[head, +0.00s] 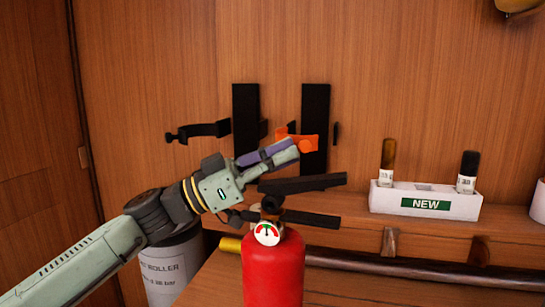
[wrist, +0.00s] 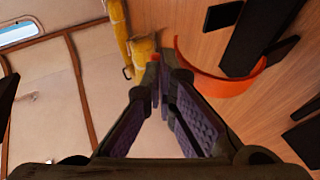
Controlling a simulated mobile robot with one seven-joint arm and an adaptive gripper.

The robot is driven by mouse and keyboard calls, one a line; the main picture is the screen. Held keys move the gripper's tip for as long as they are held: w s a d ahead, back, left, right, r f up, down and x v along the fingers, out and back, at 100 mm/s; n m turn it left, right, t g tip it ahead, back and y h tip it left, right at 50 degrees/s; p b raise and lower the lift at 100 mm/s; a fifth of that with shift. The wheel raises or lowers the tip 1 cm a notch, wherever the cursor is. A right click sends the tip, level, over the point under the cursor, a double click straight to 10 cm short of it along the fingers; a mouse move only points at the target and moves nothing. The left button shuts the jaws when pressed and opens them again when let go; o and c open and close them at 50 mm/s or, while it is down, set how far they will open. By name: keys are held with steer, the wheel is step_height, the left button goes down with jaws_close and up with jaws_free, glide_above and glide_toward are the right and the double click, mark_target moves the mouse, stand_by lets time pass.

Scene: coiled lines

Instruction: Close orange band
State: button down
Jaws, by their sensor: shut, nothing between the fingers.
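The orange band (head: 304,142) is at the black wall bracket (head: 316,110), partly hidden behind my gripper in the head view. In the wrist view the orange band (wrist: 222,86) is a wide open curve standing off the wood wall, to the right of my fingertips. My gripper (head: 294,150) is shut and empty, its purple-padded fingers pointing right, in front of the band. In the wrist view the fingertips (wrist: 160,75) meet left of the curve. A small orange-red bit shows at the tips; I cannot tell whether they touch the band.
A red fire extinguisher (head: 272,268) stands close below my gripper, its black handle (head: 303,184) just under the fingers. A black strap (head: 205,130) sticks out at left. A white box (head: 424,201) with two bottles is at right. A dark pole (head: 420,269) lies along the ledge.

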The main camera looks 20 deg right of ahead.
stand_by(0.3)
steer(key=shift+s+d+n+t, duration=0.2)
steer(key=shift+d+n+t, duration=0.15)
steer(key=shift+t, duration=0.25)
steer(key=shift+d, duration=0.1)
steer(key=d+n+t, duration=0.1)
steer(key=t, duration=0.1)
steer(key=s+d+n+t+b, duration=0.1)
steer(key=t, duration=0.1)
steer(key=shift+d+t, duration=0.25)
steer(key=shift+t, duration=0.15)
steer(key=shift+w+d+p, duration=0.15)
steer(key=shift+d+p, duration=0.3)
steer(key=shift+d, duration=1)
steer(key=shift+w+d+p, duration=0.15)
steer(key=shift+d+p, duration=0.3)
steer(key=shift+d, duration=0.95)
